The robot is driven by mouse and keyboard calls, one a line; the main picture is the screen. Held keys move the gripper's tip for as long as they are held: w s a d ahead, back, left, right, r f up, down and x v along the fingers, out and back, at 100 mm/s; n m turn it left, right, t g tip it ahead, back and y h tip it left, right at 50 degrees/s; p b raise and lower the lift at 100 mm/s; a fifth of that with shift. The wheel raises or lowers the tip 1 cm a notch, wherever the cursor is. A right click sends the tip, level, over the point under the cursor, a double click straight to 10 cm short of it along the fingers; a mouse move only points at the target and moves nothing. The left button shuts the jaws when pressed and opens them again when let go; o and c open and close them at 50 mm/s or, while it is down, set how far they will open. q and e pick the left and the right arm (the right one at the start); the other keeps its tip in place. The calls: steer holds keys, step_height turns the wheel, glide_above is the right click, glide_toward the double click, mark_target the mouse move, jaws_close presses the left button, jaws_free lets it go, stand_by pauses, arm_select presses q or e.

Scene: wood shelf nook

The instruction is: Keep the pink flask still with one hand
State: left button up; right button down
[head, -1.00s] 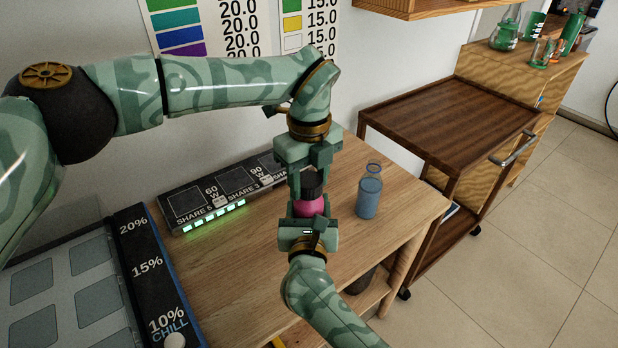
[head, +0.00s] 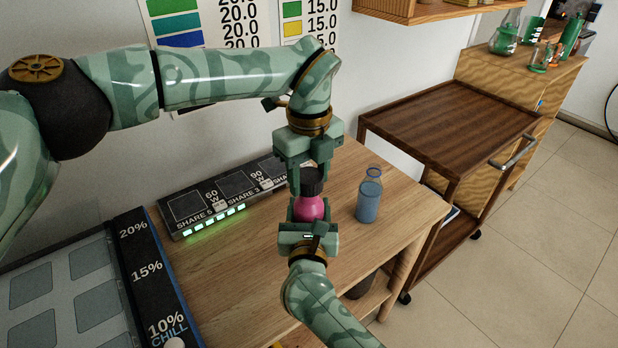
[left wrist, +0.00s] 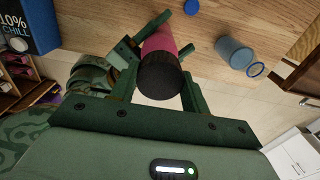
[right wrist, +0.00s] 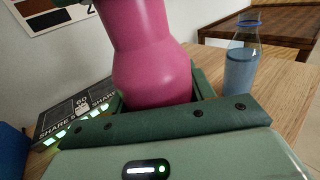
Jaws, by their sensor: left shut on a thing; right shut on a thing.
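The pink flask (head: 309,209) stands upright near the middle of the head view, with a black ribbed cap (head: 312,184) on top. My right gripper (head: 309,218) comes from the near side, shut on the pink body. In the right wrist view, the pink body (right wrist: 150,60) fills the space between its fingers. My left gripper (head: 312,172) reaches down from above, shut on the cap. The left wrist view shows the cap (left wrist: 160,76) between its fingers and the pink body beyond. Whether the flask's base touches the table is hidden.
A blue bottle (head: 369,200) stands just right of the flask on the wooden table (head: 230,285). A dark panel with lit green marks (head: 208,208) lies behind left. A chill tray (head: 40,285) is at the left. A dark wood cart (head: 455,118) stands beyond the right.

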mark_target(309, 175)
arm_select(q)
steer(key=shift+r, duration=0.2)
steer(key=shift+r, duration=1.9)
arm_select(e)
steer(key=shift+c, duration=2.4)
jaws_free()
